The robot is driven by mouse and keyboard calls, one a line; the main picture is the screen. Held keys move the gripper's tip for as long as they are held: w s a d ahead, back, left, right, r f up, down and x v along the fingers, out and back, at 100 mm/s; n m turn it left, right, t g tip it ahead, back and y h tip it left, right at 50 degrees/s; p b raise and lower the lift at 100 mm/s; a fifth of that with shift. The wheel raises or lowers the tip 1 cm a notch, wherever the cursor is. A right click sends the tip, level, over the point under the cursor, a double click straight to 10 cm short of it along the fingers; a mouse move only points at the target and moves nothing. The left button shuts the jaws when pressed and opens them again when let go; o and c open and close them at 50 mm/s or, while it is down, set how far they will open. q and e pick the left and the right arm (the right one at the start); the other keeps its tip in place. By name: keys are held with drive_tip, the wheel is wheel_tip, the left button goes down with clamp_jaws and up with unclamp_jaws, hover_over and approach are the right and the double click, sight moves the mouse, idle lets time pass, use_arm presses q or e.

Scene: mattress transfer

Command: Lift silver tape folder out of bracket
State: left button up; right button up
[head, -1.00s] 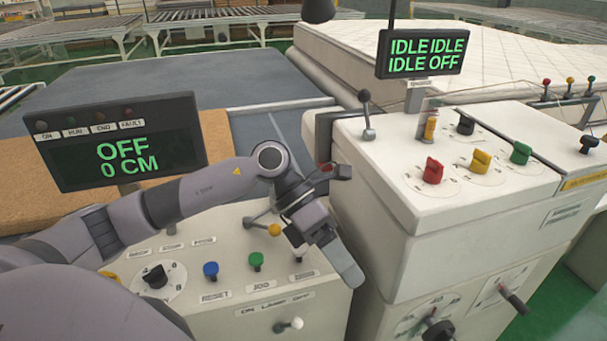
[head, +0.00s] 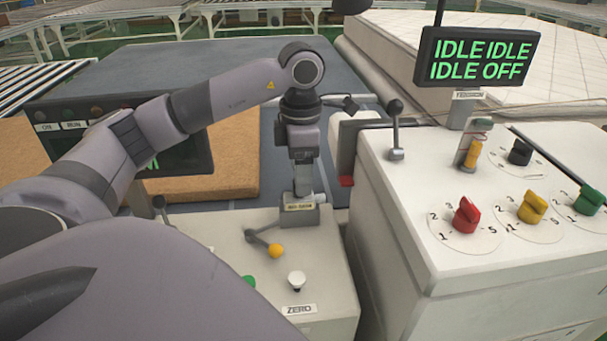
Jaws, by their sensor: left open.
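A small silver-grey piece (head: 304,184), which looks like the tape folder, stands upright in a grey bracket (head: 318,216) with a pale label at the back of the white control box. My left gripper (head: 303,178) points straight down directly over it, its fingers at the piece's upper part. The jaws are open. The gripper body hides the top of the piece, and I cannot tell whether the fingers touch it. My right gripper is not in view.
A taller white console (head: 400,200) with a black-knobbed lever (head: 395,130) and coloured dials rises close on the right. A dark display (head: 190,158) is partly behind my left arm.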

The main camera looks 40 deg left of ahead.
sight(304, 201)
use_arm(q)
drive_tip(key=shift+s+f, duration=0.1)
drive_tip(key=shift+f, duration=0.25)
wheel_tip(304, 201, down, 4)
drive_tip(key=b, duration=0.3)
drive_tip(key=shift+d, duration=0.15)
drive_tip(key=shift+f+b, duration=0.4)
drive_tip(key=shift+r, duration=0.1)
clamp_jaws()
